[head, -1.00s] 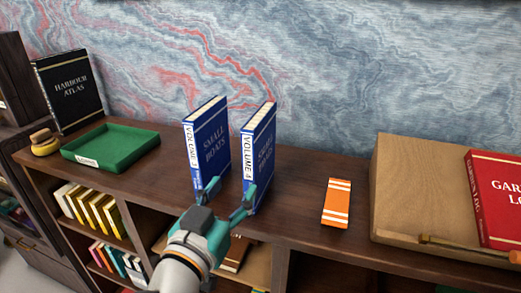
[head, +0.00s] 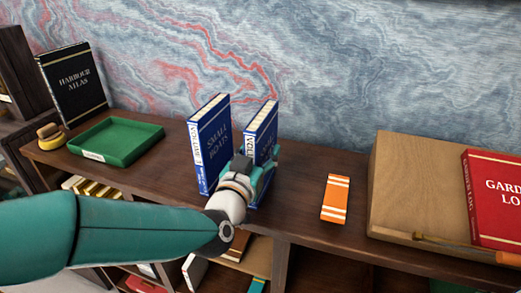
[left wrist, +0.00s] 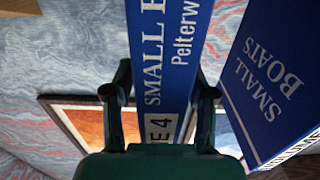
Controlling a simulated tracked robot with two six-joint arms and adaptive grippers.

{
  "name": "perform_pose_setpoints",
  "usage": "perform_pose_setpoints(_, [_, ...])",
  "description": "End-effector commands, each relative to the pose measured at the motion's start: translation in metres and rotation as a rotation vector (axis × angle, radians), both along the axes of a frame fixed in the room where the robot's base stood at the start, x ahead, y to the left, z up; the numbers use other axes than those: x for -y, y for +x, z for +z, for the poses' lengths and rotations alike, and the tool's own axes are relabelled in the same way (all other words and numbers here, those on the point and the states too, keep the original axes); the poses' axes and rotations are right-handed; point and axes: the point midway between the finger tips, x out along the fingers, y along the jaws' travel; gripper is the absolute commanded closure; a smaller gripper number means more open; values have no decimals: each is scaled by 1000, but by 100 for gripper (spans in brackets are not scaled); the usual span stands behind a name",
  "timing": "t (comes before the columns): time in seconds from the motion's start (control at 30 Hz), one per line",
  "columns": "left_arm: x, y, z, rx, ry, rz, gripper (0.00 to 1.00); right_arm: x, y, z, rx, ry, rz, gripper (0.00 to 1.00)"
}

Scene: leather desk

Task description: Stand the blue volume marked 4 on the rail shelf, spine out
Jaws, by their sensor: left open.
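The blue volume marked 4 (head: 262,119) stands upright on the dark wooden cabinet top, its spine facing me. My left gripper (head: 257,168) is open in front of its lower part and hides much of its spine and cover. In the left wrist view, the spine of volume 4 (left wrist: 172,50) runs between the two open fingers (left wrist: 165,90), one on each side; I cannot tell whether they touch it. A similar blue volume (head: 210,142) stands just to its left. I cannot clearly make out the rail shelf. My right gripper is not in view.
An orange striped item (head: 335,199) lies on the cabinet top to the right. Further right are a tan wooden block (head: 398,185) and a red book (head: 492,195). A green tray (head: 118,141) and a black atlas (head: 75,85) are at the left.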

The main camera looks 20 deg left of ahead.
Motion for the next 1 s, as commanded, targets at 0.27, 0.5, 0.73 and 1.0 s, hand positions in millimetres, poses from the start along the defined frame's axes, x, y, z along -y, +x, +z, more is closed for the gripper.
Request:
perform_pose_setpoints(0.27, [1, 7, 0, 0, -1, -1, 44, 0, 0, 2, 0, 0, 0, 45])
perform_pose_setpoints(0.5, [1, 7, 0, 0, 0, -2, 75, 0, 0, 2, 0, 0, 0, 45])
perform_pose_setpoints(0.73, [1, 7, 0, 0, 0, -2, 100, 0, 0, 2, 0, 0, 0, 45])
perform_pose_setpoints(1.0, [1, 7, 2, 5, 0, -1, 100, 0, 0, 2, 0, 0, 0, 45])
